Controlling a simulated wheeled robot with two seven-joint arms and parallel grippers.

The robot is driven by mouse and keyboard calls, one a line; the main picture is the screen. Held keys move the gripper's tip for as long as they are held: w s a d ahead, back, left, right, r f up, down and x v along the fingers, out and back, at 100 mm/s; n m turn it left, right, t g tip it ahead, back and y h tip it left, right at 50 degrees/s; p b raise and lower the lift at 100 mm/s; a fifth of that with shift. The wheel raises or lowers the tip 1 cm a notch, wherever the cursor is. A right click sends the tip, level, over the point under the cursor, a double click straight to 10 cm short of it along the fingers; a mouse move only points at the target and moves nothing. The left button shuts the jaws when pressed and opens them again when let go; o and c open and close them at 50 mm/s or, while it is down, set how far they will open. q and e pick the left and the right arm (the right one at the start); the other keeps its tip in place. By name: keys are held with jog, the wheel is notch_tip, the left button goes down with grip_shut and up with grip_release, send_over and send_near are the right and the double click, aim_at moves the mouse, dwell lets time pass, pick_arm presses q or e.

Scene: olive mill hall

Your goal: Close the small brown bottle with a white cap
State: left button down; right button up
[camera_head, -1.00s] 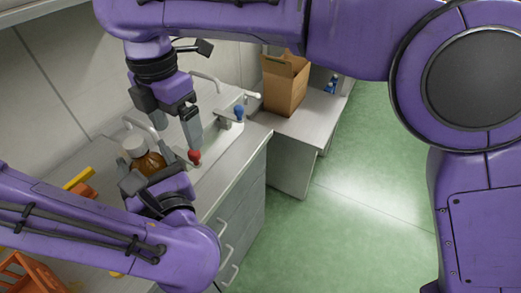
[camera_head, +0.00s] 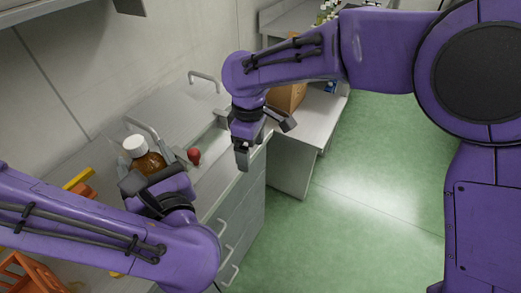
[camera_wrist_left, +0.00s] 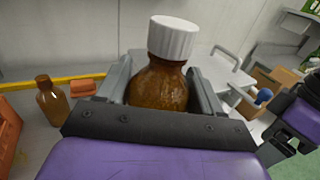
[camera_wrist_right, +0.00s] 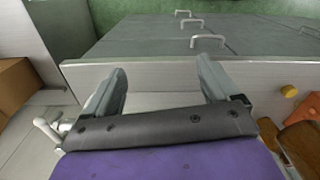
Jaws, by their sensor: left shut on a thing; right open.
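The brown bottle (camera_head: 152,163) stands upright at the left of the counter, with the white cap (camera_head: 134,146) on its top. In the left wrist view the ribbed white cap (camera_wrist_left: 173,38) sits over the neck of the brown bottle (camera_wrist_left: 158,88); I cannot tell how tightly it is seated. My left gripper (camera_wrist_left: 160,92) is shut on the bottle's body, one finger on each side. My right gripper (camera_head: 265,142) is open and empty, near the counter's front edge, to the right of the bottle and apart from it. The right wrist view shows nothing between its fingers (camera_wrist_right: 163,75).
A red knob (camera_head: 194,156) stands right of the bottle. A blue knob (camera_wrist_left: 264,96) shows in the left wrist view. Another brown bottle (camera_wrist_left: 51,100), without a white cap, stands at left. A cardboard box (camera_head: 288,97) is behind my right arm. Green floor (camera_head: 340,220) is clear.

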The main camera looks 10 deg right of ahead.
jog(key=shift+d+f+m, duration=0.4)
jog(key=shift+d+m, duration=0.15)
jog(key=shift+d, duration=0.05)
jog(key=shift+d+f+m, duration=0.35)
jog(key=shift+d+m, duration=0.2)
jog(key=shift+d, duration=0.05)
